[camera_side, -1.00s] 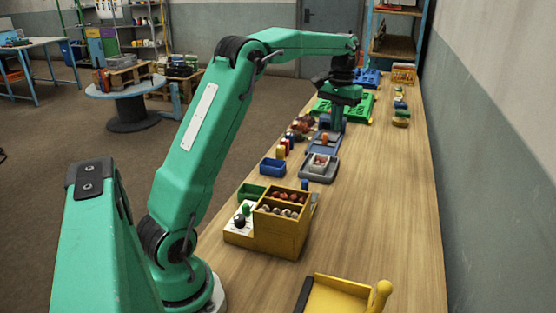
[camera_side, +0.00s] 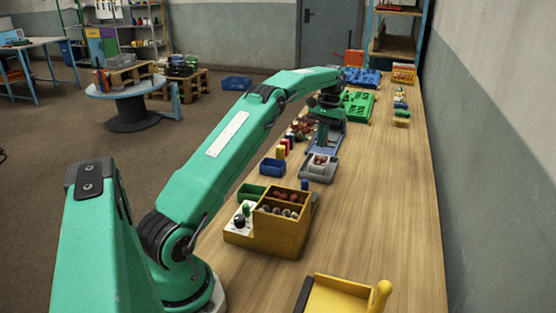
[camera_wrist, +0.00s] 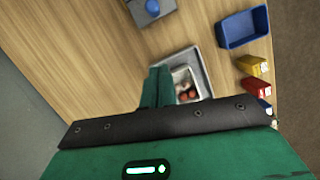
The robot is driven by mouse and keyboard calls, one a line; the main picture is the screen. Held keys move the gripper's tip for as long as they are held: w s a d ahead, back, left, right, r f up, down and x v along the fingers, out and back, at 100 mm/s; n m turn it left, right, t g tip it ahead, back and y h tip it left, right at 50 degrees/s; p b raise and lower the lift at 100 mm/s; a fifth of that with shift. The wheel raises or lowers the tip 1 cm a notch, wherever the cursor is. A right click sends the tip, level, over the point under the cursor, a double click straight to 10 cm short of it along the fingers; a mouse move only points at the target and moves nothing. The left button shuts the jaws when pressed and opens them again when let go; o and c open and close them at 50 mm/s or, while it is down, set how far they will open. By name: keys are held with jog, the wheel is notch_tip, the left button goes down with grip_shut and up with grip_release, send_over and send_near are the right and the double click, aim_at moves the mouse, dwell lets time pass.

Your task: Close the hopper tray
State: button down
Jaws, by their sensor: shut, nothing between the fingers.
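My gripper (camera_side: 325,138) is shut and empty, pointing down at the far middle of the bench. Its green fingers (camera_wrist: 159,85) are together in the wrist view. A grey tray (camera_side: 312,178) holding a pale box of reddish-brown pieces (camera_side: 319,162) is just nearer the side camera than the gripper. In the wrist view the fingers partly cover this grey tray (camera_wrist: 203,70). A yellow two-level container (camera_side: 281,236) with round pieces stands nearer the side camera, apart from my gripper. I cannot tell which of these is the hopper tray.
A blue bin (camera_side: 272,167) stands left of the grey tray and shows in the wrist view (camera_wrist: 243,27). Yellow and red blocks (camera_wrist: 256,67) stand by it. A green tray (camera_side: 357,106) lies farther back. The bench's right side (camera_side: 400,200) is mostly clear.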

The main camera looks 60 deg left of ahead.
jog(key=shift+f, duration=0.2)
jog(key=x, duration=0.9)
jog(key=shift+d+f, duration=0.1)
jog(key=shift+s+d+f, duration=0.1)
jog(key=shift+s+f, duration=0.1)
jog(key=shift+s+d, duration=0.5)
jog(key=shift+s, duration=0.3)
jog(key=shift+s+d, duration=0.5)
jog(key=shift+s, duration=0.3)
jog(key=shift+s+d, duration=4.05)
jog(key=shift+s, duration=0.05)
